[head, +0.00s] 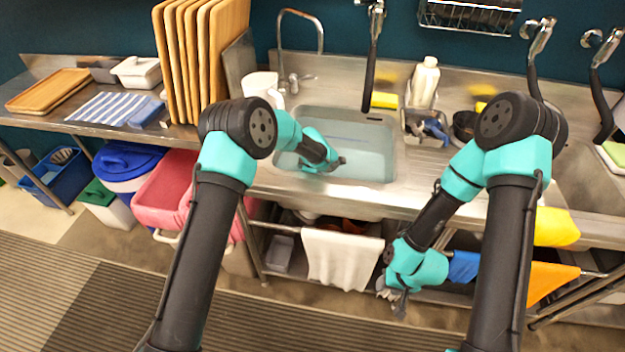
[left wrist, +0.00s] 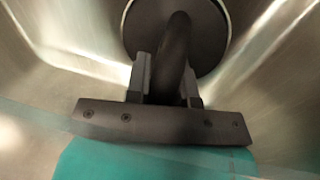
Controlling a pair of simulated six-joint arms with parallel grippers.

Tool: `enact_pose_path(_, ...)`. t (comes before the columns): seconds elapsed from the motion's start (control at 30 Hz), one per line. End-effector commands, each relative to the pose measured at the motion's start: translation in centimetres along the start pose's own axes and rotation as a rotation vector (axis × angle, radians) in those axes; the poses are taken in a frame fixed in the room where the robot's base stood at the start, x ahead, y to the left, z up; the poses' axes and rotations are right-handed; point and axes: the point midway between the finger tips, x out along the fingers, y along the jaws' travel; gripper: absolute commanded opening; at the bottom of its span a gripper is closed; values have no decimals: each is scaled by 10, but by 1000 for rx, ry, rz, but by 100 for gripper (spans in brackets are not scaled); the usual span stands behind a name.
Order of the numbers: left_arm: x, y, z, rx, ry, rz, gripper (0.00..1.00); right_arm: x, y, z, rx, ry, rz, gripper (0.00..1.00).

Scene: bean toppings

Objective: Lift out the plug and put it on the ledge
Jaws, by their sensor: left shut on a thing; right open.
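The plug (left wrist: 215,38) is a dark round disc with a raised curved handle, seen in the left wrist view. My left gripper (left wrist: 166,85) has its two fingers closed on the handle, one on each side. In the head view, my left gripper (head: 338,161) reaches down into the sink basin (head: 370,155), which holds bluish water; the plug is not clear there. I cannot tell whether the plug is seated or lifted. The steel ledge (head: 345,92) runs along the back of the basin. My right gripper (head: 392,292) is open and empty, low in front of the counter.
A white jug (head: 262,84) and a faucet (head: 293,80) stand at the basin's back left. A white bottle (head: 424,82), a caddy (head: 428,128) and a yellow sponge (head: 384,100) are at the back right. Upright wooden boards (head: 200,60) stand left. A hose sprayer (head: 371,60) hangs behind the basin.

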Motion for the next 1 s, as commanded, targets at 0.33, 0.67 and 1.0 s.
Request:
enact_pose_path(0.33,-34,8,0,-1,-1,4,0,0,0,0,0,0,0,43)
enact_pose_path(0.67,-87,18,0,0,0,2,0,0,0,0,0,0,0,43)
enact_pose_path(1.0,-98,20,0,0,0,0,0,0,0,0,0,0,0,43)
